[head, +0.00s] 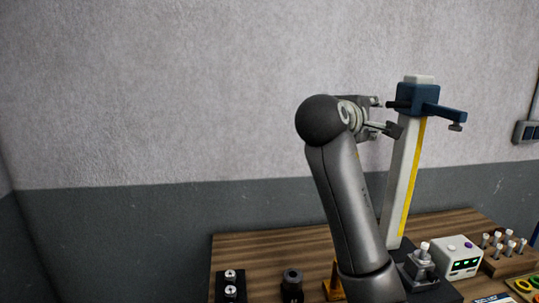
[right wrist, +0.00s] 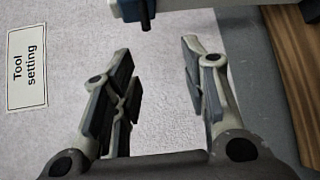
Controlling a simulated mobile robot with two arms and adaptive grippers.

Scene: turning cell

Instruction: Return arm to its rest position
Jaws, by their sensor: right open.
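My right arm (head: 340,195) rises from the bottom of the head view and bends at a dark rounded wrist. My right gripper (head: 387,115) points right, towards a tall pale column (head: 402,185) with a yellow strip and a blue slider head (head: 422,97). In the head view its fingertips overlap or lie close to the column and slider; I cannot tell whether they touch. In the right wrist view the gripper (right wrist: 160,82) is open, with nothing between its fingers. A blue part with a dark rod (right wrist: 146,20) shows beyond the fingertips. My left gripper is not in view.
The wooden bench (head: 258,250) holds a white box with a green display (head: 458,258), a rack of pins (head: 508,250), a black holder (head: 230,290) and a dark cylinder (head: 292,280). A "Tool setting" sign (right wrist: 28,67) is on the wall.

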